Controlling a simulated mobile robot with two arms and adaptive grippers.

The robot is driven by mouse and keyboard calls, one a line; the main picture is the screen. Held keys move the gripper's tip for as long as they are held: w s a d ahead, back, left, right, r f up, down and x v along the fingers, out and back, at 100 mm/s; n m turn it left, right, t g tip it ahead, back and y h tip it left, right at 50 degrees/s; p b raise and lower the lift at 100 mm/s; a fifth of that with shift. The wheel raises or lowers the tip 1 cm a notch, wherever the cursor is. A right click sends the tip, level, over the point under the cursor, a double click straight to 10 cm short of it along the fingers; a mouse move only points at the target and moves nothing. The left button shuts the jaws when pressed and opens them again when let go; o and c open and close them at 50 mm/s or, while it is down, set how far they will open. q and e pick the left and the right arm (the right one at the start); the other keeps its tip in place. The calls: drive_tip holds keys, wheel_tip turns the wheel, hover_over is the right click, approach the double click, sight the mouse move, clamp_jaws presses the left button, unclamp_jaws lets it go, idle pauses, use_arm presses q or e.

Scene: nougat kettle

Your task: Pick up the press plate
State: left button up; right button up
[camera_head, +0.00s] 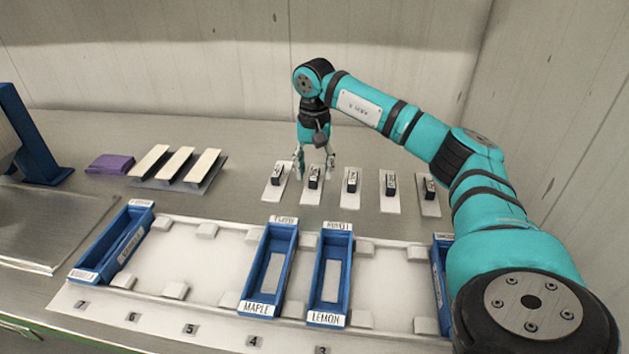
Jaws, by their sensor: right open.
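Several white press plates with labelled dark handles lie in a row on the steel table, right of centre. The second one from the left (311,198) has its handle (313,177) just below my right gripper (315,172). That gripper points down and is open, with one finger on each side of this handle in the picture. I cannot tell whether the fingers touch it or how high they are. The leftmost plate (271,195), the middle plate (351,203) and the plates further right (390,203) lie apart from it. The handle labels are too small to read. My left gripper is out of view.
A white tray (190,270) in front holds blue moulds, including MAPLE (283,235) and LEMON (337,240). White strips (176,165) on a grey board and a purple cloth (110,163) lie left. Walls stand behind and right. My right arm covers the right side.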

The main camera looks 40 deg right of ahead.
sight(313, 191)
drive_tip(key=shift+f, duration=1.25)
clamp_jaws()
